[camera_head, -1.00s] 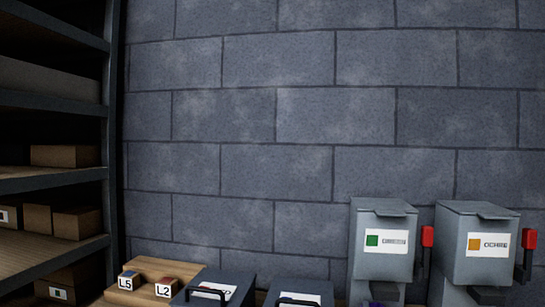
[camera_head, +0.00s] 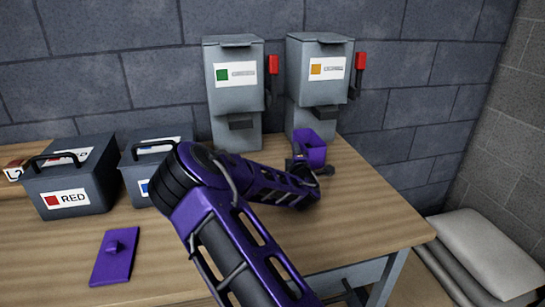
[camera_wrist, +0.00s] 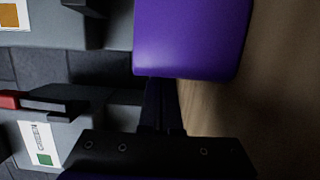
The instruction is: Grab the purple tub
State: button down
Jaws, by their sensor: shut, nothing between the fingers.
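The purple tub (camera_head: 314,151) stands on the wooden table in front of the ochre dispenser. In the wrist view the purple tub (camera_wrist: 190,38) shows large at the top. My purple arm reaches across the table, and my dark gripper (camera_head: 303,166) is right at the tub, partly hidden by the arm and tub. In the wrist view my gripper's fingers (camera_wrist: 160,88) are together and end at the tub's lower edge. They are shut with nothing held. I cannot tell whether they touch the tub.
Two grey dispensers, one with a green label (camera_head: 233,85) and one with an ochre label (camera_head: 320,80), stand behind. A RED case (camera_head: 72,180) and a second dark case (camera_head: 135,180) stand left. A purple plate with a knob (camera_head: 112,262) lies on the table (camera_head: 385,232).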

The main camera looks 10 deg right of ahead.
jog(key=d, duration=1.7)
jog(key=shift+d, duration=0.2)
jog(key=shift+s, duration=0.1)
